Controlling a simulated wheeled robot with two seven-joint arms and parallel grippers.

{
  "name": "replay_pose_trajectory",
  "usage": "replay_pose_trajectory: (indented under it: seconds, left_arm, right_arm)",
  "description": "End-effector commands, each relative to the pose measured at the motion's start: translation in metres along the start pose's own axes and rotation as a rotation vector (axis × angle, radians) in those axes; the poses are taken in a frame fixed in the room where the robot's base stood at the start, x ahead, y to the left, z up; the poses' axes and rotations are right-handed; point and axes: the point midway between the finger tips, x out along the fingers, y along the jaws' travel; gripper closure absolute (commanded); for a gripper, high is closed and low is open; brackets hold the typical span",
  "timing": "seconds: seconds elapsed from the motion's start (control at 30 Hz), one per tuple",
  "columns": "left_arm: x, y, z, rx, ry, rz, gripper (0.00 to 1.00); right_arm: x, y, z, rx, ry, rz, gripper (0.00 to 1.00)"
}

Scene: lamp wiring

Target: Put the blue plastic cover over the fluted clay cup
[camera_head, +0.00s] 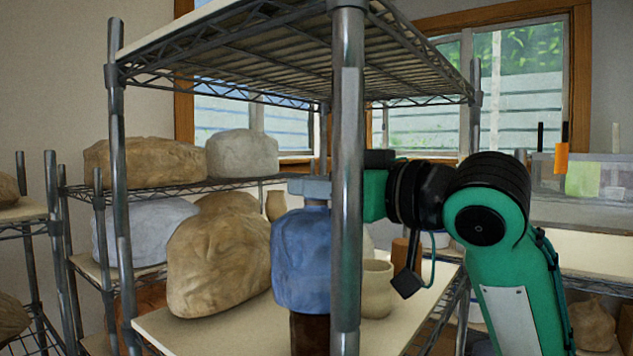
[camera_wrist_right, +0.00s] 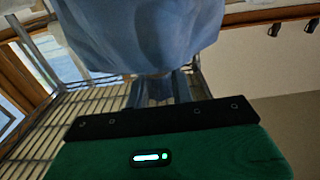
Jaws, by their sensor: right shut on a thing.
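The blue plastic cover (camera_head: 300,262) hangs upright at the shelf's front, partly behind the metal post. It fills the top of the right wrist view (camera_wrist_right: 135,35). My right gripper (camera_head: 312,188) comes in from the right behind the post and is shut on the cover's top. Its fingers show against the cover in the wrist view (camera_wrist_right: 160,88). A dark brown vessel (camera_head: 309,336) shows directly below the cover's lower edge, its upper part hidden. I cannot tell whether it is fluted or how far the cover encloses it. My left gripper is not in view.
A metal post (camera_head: 347,170) stands close in front. A large tan wrapped lump (camera_head: 218,262) sits left of the cover. A pale clay pot (camera_head: 377,290) stands just right of the post. The wire shelf (camera_head: 270,45) is overhead. The board's front left (camera_head: 215,335) is bare.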

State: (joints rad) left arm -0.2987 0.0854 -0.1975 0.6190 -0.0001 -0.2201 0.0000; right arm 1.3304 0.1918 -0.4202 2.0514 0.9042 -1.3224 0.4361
Motion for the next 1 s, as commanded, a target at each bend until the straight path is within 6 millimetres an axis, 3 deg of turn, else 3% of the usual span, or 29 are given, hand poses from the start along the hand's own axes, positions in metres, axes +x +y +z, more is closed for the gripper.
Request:
replay_pose_trajectory:
  seconds: [1.0]
  left_arm:
    - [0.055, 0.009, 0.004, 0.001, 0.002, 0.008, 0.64]
  right_arm:
    - [0.000, 0.000, 0.084, 0.000, 0.001, 0.000, 1.00]
